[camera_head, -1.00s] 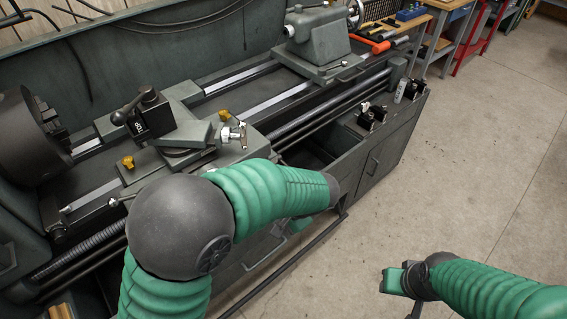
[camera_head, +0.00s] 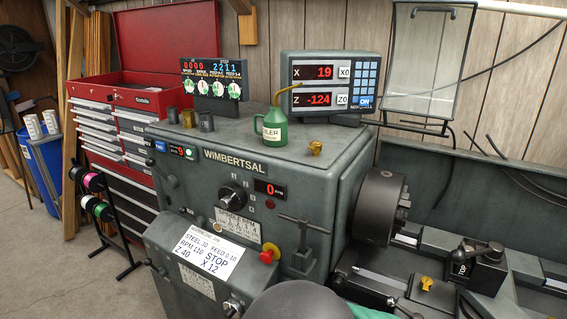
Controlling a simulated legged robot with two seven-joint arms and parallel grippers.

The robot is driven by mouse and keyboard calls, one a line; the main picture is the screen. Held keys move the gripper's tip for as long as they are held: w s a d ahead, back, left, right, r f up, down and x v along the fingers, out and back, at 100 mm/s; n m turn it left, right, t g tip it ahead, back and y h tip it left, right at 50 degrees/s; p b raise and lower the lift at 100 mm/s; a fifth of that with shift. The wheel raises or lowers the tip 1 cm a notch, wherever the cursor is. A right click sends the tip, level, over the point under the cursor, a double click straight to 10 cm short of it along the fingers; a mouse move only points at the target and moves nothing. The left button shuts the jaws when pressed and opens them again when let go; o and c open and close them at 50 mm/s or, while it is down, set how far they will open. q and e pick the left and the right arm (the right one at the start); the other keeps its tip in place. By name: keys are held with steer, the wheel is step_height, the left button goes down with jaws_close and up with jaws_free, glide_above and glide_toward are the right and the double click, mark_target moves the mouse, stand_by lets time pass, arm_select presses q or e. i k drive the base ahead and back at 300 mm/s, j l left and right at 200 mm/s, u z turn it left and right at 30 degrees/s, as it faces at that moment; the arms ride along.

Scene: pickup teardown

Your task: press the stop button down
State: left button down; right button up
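The stop button (camera_head: 267,256) is a red round cap with a yellow part beside it, low on the front of the grey-green lathe headstock (camera_head: 325,190). It sits just right of a white note card that reads STOP. I cannot tell from here whether the button is pressed. A dark rounded joint of my own arm shows at the bottom edge, below and right of the button, with a bit of green sleeve. Neither gripper is in view.
A chuck lever (camera_head: 304,232) juts out right of the button, and the chuck (camera_head: 379,207) is farther right. A green oil can (camera_head: 273,132) and a readout (camera_head: 329,84) stand on top. A red tool chest (camera_head: 166,50) and a spool rack (camera_head: 101,215) are at left.

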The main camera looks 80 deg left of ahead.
mark_target(267, 258)
steer(key=u, duration=2.6)
